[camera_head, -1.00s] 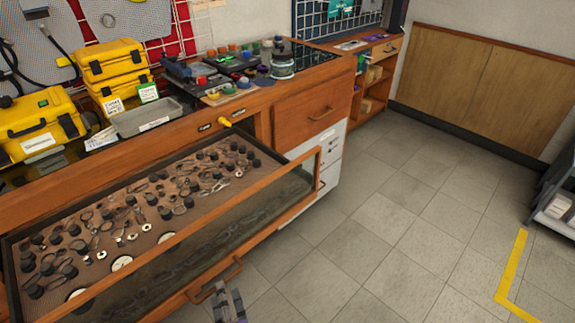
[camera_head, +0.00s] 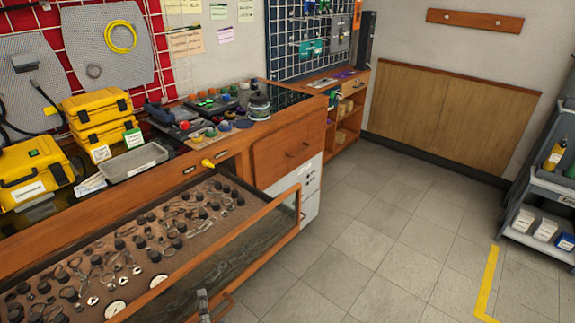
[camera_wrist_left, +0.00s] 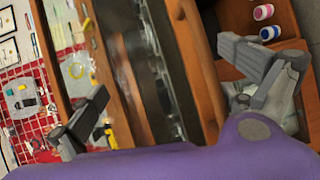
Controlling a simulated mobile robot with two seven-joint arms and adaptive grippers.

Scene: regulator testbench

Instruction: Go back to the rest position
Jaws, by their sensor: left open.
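My left gripper (camera_wrist_left: 165,72) is open and empty in the left wrist view, its two grey fingers wide apart. The open wooden drawer (camera_wrist_left: 200,70) shows blurred between and beyond the fingers. In the head view a small grey part of a gripper (camera_head: 203,305), seemingly my left, shows at the bottom edge, in front of the drawer front (camera_head: 250,245). I cannot tell its distance from the drawer. My right gripper is not in view.
The drawer stands pulled out, full of small tools and dark knobs. Yellow cases (camera_head: 97,118), a grey tray (camera_head: 135,162) and a glass jar (camera_head: 259,106) stand on the bench. A grey cart (camera_head: 540,190) is at right. The tiled floor (camera_head: 390,245) between is clear.

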